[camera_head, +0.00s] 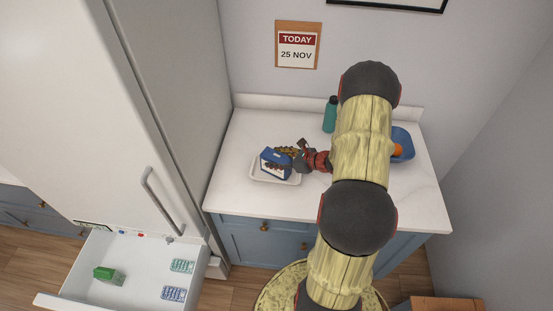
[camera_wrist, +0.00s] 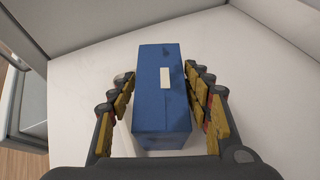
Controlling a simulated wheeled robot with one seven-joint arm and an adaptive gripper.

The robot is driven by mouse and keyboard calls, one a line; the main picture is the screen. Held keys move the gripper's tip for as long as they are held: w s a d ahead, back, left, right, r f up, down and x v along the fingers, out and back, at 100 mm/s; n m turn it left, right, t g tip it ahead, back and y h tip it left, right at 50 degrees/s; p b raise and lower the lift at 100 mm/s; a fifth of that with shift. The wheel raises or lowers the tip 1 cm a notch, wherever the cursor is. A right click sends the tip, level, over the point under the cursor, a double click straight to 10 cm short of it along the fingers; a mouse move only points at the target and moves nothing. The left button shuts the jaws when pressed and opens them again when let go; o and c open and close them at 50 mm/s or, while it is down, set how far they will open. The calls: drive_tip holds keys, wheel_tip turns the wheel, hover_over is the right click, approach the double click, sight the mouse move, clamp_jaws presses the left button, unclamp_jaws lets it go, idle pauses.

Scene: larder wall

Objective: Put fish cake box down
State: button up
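The fish cake box, a blue carton (camera_head: 275,162), is at the white tray (camera_head: 262,178) on the left part of the counter. It also fills the middle of the wrist view (camera_wrist: 162,95), with a small pale label on it. I cannot tell whether its underside touches the tray. My gripper (camera_head: 292,158) reaches in from the right. In the wrist view its fingers (camera_wrist: 162,77) lie close along both sides of the box and appear closed on it.
A teal bottle (camera_head: 330,115) stands at the back of the white counter (camera_head: 240,140). A blue bin (camera_head: 404,140) with something orange is at the right, partly behind my arm. The fridge (camera_head: 150,130) is at the left; its open drawer (camera_head: 125,285) holds a green box and two ice-cube-like packs.

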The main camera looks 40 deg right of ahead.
drive_tip(key=shift+o, duration=0.9)
drive_tip(key=shift+r, duration=0.15)
drive_tip(key=v, duration=1.2)
drive_tip(key=w+a+r+n+g+y, duration=0.1)
drive_tip(key=a+r+n+g, duration=0.1)
drive_tip(key=a+r+n, duration=0.45)
drive_tip(key=a+r+n+g+y, duration=0.1)
drive_tip(key=a+r+n+g, duration=0.2)
drive_tip(key=a, duration=0.6)
drive_tip(key=w+a+r+n+g+y, duration=0.1)
drive_tip(key=a+r+n+g, duration=0.1)
drive_tip(key=a+r+n, duration=0.4)
drive_tip(key=s+a+r+n+h, duration=0.6)
drive_tip(key=s+a+r+n, duration=0.6)
drive_tip(key=n, duration=0.5)
drive_tip(key=shift+s+a+t+p, duration=0.3)
drive_tip(key=shift+s+t+p, duration=0.1)
drive_tip(key=shift+s, duration=0.2)
